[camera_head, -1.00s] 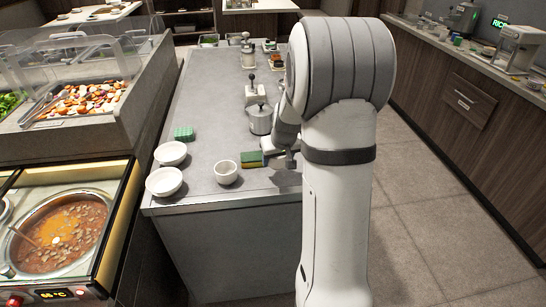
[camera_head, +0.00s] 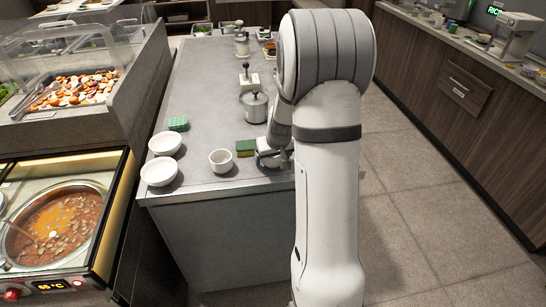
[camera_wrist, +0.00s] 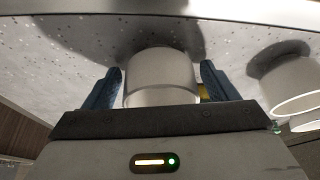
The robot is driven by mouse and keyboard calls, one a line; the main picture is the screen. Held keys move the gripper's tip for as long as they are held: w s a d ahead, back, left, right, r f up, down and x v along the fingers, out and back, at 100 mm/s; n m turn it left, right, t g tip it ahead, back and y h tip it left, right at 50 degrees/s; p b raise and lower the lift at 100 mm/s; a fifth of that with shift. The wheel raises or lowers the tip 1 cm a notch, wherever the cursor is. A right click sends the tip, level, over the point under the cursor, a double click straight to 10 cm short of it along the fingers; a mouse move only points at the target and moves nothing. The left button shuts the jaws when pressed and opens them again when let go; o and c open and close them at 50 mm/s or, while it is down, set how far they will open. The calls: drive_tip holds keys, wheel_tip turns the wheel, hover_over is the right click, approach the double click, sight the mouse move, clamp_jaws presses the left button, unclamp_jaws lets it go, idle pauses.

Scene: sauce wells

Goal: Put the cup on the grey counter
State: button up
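A white cup (camera_wrist: 160,80) is between the two dark blue fingers of my gripper (camera_wrist: 160,88) in the wrist view. Its rim faces my gripper's palm, and a finger is close along each side. I cannot tell whether the fingers press on it. In the head view my gripper (camera_head: 270,158) is low at the near end of the grey counter (camera_head: 205,108), mostly behind my arm. The cup's far end is against the speckled counter top in the wrist view, with a dark shadow around it; whether it touches is unclear.
Another white cup (camera_head: 220,161) stands left of my gripper, with two white bowls (camera_head: 164,143) (camera_head: 159,171) farther left. A green and yellow sponge (camera_head: 246,148) is close by. A metal pot (camera_head: 254,106) and a green block (camera_head: 178,124) stand farther back.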

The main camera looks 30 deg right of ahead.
drive_tip(key=shift+r, duration=0.5)
drive_tip(key=d+v, duration=0.1)
drive_tip(key=v, duration=1)
drive_tip(key=s+a+r+g, duration=0.1)
drive_tip(key=s+a, duration=0.7)
drive_tip(key=s, duration=0.3)
drive_tip(key=s+a+r+n, duration=0.1)
drive_tip(key=s+a+r, duration=0.1)
drive_tip(key=s+a, duration=0.6)
drive_tip(key=s, duration=0.3)
drive_tip(key=shift+r+g+y, duration=0.2)
drive_tip(key=shift+g+y, duration=0.1)
drive_tip(key=shift+g, duration=0.1)
